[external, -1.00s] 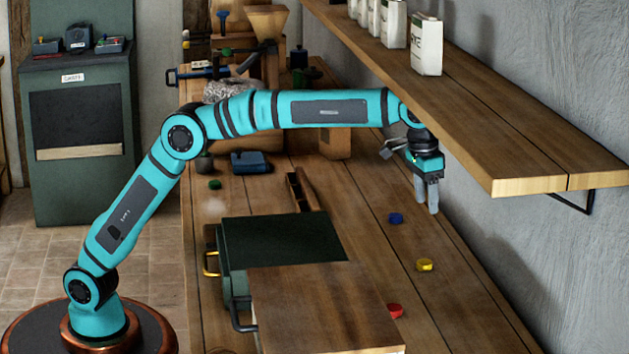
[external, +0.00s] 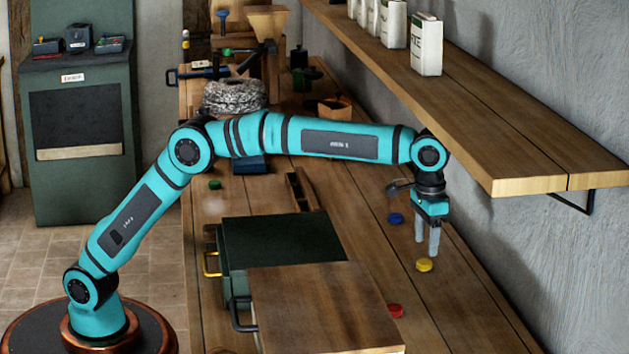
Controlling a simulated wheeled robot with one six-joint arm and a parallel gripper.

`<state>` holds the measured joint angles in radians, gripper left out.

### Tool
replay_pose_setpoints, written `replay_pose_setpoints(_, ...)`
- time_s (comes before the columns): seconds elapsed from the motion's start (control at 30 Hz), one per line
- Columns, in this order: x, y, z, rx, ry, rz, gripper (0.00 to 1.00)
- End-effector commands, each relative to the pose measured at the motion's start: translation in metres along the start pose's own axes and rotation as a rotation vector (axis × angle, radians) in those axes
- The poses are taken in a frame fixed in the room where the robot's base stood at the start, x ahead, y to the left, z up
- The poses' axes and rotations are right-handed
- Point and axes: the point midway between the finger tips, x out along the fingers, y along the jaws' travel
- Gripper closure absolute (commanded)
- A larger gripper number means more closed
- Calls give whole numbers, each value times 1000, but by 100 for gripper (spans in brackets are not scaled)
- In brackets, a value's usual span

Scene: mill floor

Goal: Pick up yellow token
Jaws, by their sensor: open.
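The yellow token (external: 424,265) lies on the wooden bench, to the right of the dark green box. My gripper (external: 427,248) points down just above the yellow token, with its two grey fingers apart and nothing between them. The fingertips appear slightly above and behind the token in the picture; the exact gap is hard to tell. A blue token (external: 395,218) lies behind and to the left of the fingers. A red token (external: 395,311) lies nearer the camera, beside the wooden board.
A dark green box (external: 282,240) and a wooden board (external: 325,300) stand left of the tokens. A wooden shelf (external: 500,130) with white packets (external: 426,45) overhangs the bench at the right. A green token (external: 214,184) lies farther back. The bench around the yellow token is clear.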

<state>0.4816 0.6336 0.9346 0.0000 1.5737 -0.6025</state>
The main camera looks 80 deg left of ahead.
Motion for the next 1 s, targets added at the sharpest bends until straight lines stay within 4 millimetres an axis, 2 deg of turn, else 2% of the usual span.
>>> replay_pose_setpoints(0.4, 47, -3, -1, 0, -1, -1, 41)
replay_pose_setpoints(0.67, 50, -3, -2, 0, 1, 0, 41)
replay_pose_setpoints(0.7, 50, -3, -2, 0, 1, 0, 43)
replay_pose_setpoints(0.93, 50, -3, -2, 0, 0, 0, 88)
replay_pose_setpoints(1.0, 50, -3, -2, 0, 0, 0, 89)
